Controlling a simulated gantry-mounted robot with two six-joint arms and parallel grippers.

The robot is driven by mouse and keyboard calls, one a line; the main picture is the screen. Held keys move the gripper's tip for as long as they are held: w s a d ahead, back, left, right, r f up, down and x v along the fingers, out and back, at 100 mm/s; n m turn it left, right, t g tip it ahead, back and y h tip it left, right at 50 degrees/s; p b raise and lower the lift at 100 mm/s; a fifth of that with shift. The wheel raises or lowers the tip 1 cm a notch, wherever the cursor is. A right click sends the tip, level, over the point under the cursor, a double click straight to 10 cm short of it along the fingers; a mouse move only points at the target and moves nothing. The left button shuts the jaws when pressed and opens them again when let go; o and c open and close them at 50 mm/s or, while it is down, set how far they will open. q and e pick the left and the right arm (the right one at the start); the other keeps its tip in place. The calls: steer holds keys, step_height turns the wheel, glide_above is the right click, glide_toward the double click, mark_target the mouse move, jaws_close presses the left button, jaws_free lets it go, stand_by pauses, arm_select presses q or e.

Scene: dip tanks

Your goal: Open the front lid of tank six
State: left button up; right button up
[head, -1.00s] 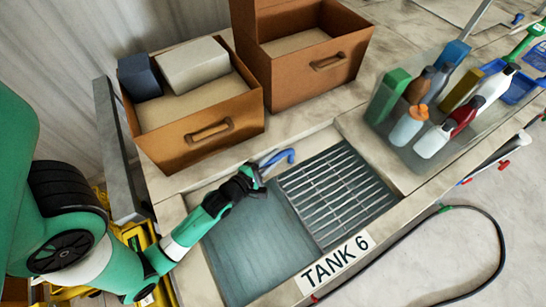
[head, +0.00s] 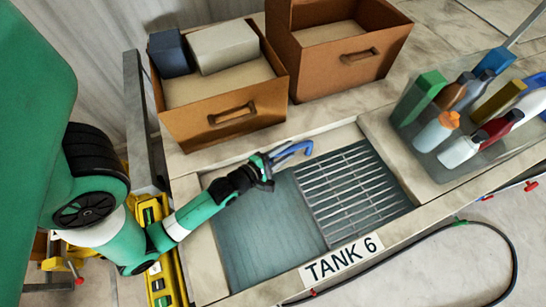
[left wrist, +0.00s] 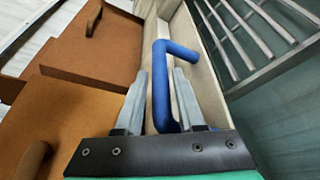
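Tank six shows in the head view as a pale-rimmed basin with a "TANK 6" label (head: 342,260) on its front edge. It has a smooth grey-teal surface (head: 265,235) on the left and a metal slatted grate (head: 350,192) on the right. I cannot tell whether the smooth part is a lid or liquid. A bent blue handle (head: 296,149) stands at the tank's back edge. My left gripper (head: 272,166) is at its left end. In the left wrist view the blue handle (left wrist: 161,90) lies between my two parted fingers (left wrist: 160,98), with narrow gaps. My right gripper is out of view.
Two brown drawer-like boxes (head: 232,137) (head: 375,71) stand behind the tank; the left one holds two blocks. A clear tray (head: 420,163) of several bottles stands to the right. A black hose (head: 512,262) runs along the floor in front.

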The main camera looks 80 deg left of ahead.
arm_select(q)
steer(key=b+v, duration=0.1)
steer(key=v, duration=0.8)
steer(key=shift+b, duration=0.3)
